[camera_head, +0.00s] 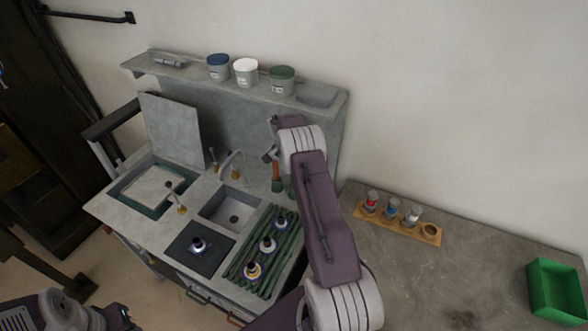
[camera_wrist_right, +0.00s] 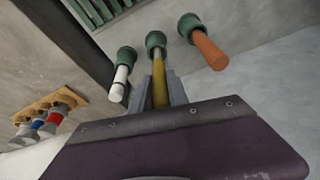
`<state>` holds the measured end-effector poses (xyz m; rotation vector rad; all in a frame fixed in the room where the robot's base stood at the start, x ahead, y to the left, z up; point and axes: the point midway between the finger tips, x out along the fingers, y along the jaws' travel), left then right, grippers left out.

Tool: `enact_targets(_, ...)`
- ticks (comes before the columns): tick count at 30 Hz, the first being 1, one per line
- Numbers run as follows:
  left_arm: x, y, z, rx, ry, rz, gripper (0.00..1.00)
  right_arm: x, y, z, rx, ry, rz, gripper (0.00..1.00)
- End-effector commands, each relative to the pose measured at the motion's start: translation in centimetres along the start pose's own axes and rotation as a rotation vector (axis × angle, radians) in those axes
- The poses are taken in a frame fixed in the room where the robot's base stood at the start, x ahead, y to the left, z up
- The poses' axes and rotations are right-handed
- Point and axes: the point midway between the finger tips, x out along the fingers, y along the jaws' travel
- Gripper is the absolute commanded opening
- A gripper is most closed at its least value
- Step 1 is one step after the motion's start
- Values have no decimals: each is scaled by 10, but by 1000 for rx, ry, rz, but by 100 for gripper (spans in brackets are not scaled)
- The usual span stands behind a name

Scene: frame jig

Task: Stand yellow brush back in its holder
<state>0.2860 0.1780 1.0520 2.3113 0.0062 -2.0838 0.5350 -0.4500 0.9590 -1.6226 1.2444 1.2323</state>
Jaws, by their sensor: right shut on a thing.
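My right gripper (camera_wrist_right: 160,95) is shut on the yellow brush (camera_wrist_right: 160,80), gripping its handle. The far end of the yellow handle meets a green cup-shaped holder (camera_wrist_right: 155,41); I cannot tell how deep it sits. On either side are a white handle (camera_wrist_right: 119,84) and an orange handle (camera_wrist_right: 209,49), each at its own green cup. In the head view my right arm hides the yellow brush; the orange handle (camera_head: 277,170) shows just left of the arm. Part of my left gripper (camera_head: 122,313) shows at the lower left; its jaws are unclear.
A grey sink unit (camera_head: 213,189) has a basin, upright taps and green slats (camera_head: 238,270) carrying several small bottles. Its back shelf holds three lidded jars (camera_head: 246,71). A wooden rack (camera_head: 428,234) with small bottles and a green bin (camera_head: 555,291) stand on the right-hand table.

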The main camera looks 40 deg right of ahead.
Motion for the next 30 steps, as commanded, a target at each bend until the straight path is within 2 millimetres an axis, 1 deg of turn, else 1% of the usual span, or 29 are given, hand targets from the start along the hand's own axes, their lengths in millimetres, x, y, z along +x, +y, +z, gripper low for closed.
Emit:
enact_targets(1,6,0,1,0,0,0,36,6,0,2,0,0,0,0)
enact_targets(4,10,0,1,0,0,0,36,12,0,3,0,0,0,0)
enact_targets(17,10,0,1,0,0,0,36,12,0,4,0,0,0,0)
enact_targets(25,22,0,2,0,0,0,36,25,0,7,0,0,1,0)
enact_targets(30,22,0,2,0,0,0,36,25,0,7,0,0,0,0)
